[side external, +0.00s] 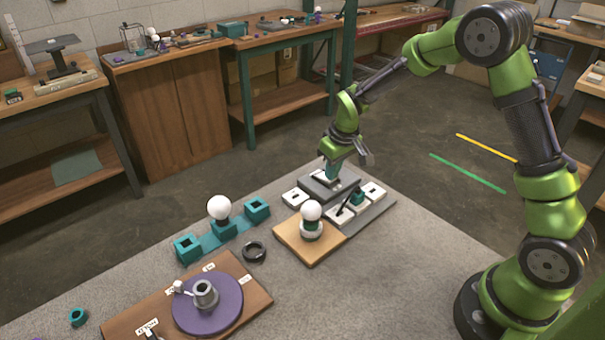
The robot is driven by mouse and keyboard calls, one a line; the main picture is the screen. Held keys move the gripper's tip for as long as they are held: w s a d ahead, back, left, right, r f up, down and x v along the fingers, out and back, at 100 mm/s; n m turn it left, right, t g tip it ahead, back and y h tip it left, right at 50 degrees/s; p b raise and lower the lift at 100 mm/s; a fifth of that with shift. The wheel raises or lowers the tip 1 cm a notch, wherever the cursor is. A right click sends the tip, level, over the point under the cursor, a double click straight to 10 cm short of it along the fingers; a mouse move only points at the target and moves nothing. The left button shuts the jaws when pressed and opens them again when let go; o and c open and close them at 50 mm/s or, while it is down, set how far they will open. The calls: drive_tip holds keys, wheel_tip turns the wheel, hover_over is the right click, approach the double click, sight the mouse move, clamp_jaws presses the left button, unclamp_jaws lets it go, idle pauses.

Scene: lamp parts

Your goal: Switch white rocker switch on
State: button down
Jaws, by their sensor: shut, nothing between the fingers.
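The switch panel (382,205) is a grey board near the far right edge of the table. Several white switch plates sit on it: one at the left (295,198), one at the front (339,217) with a dark lever, and one at the right (374,191). A raised dark grey block (318,190) stands at the back of the panel, with a pale plate on top. My gripper (332,174) is shut and empty, pointing down over this block. Its tips hide part of the plate; I cannot tell whether they touch it, or which way any rocker is tilted.
A white bulb (311,211) stands on a wooden base (293,243) in front of the panel. Another bulb (219,207) stands among teal blocks (188,248). A black ring (254,251) and a purple disc (218,312) lie nearer. The table's right front is clear.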

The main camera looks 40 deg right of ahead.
drive_tip(key=shift+s+f, duration=0.45)
drive_tip(key=shift+f, duration=0.15)
drive_tip(key=shift+s+f, duration=0.4)
drive_tip(key=shift+f, duration=0.2)
drive_tip(key=shift+w, duration=0.1)
drive_tip(key=shift+w+r, duration=0.4)
drive_tip(key=shift+w, duration=0.3)
drive_tip(key=shift+r, duration=0.4)
drive_tip(key=s+r, duration=0.7)
drive_tip(key=r, duration=0.5)
drive_tip(key=s+a+r+m+t+y, duration=0.1)
drive_tip(key=s+a+r+m+t, duration=0.1)
drive_tip(key=s, duration=0.6)
drive_tip(key=s+a+r+m+t+y, duration=0.1)
drive_tip(key=s+a+r+m+t, duration=0.1)
drive_tip(key=s+a+r, duration=0.2)
drive_tip(key=shift+s+r+t, duration=0.4)
drive_tip(key=shift+s+r, duration=1.1)
drive_tip(key=shift+s, duration=0.6)
